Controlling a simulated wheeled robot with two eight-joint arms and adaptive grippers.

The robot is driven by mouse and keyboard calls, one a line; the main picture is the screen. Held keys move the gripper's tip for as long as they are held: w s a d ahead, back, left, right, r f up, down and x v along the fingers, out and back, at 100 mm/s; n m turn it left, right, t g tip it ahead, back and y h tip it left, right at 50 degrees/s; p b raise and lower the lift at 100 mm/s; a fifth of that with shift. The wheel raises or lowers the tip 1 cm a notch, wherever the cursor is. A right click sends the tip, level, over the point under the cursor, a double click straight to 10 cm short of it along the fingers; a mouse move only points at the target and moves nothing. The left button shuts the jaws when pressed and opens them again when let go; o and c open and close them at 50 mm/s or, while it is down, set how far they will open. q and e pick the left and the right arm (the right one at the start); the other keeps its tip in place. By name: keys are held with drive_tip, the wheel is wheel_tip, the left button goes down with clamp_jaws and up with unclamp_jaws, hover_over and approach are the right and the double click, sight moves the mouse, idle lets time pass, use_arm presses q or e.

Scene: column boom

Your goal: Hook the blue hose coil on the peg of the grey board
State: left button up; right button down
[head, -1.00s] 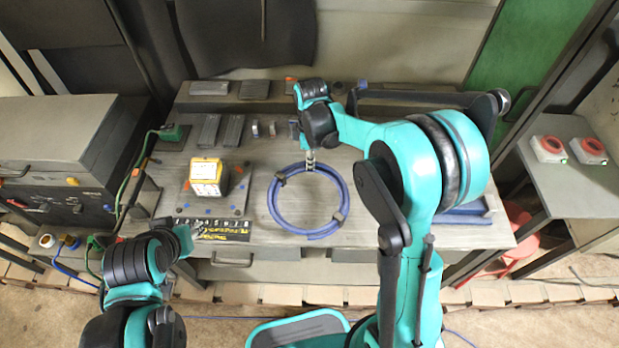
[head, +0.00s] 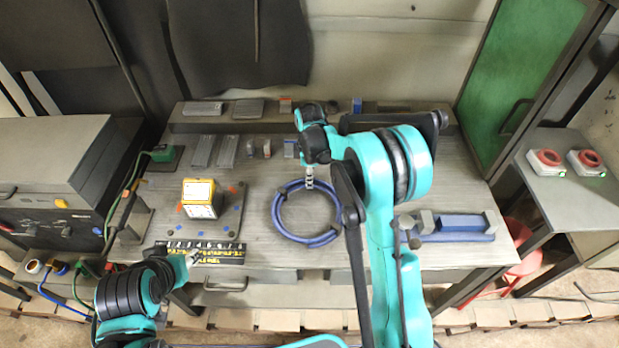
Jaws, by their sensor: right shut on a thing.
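The blue hose coil (head: 276,222) is a round ring, seen over the middle of the workbench in the head view. My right gripper (head: 309,184) is at the top of the ring and is shut on it. I cannot tell whether the coil touches the bench top. My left gripper (head: 191,259) is low at the left, by the bench's front edge and apart from the coil; its fingers are too small to read. I cannot make out a peg or surely identify the grey board.
A yellow-and-white box (head: 200,199) stands on a plate with red and blue spots, left of the coil. A black strip with yellow marks (head: 215,254) lies at the front edge. A blue vise-like block (head: 455,228) sits at the right. Small metal pieces lie at the back.

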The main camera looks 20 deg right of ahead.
drive_tip(key=shift+f, duration=0.3)
drive_tip(key=c, duration=1.5)
unclamp_jaws()
drive_tip(key=shift+r, duration=0.1)
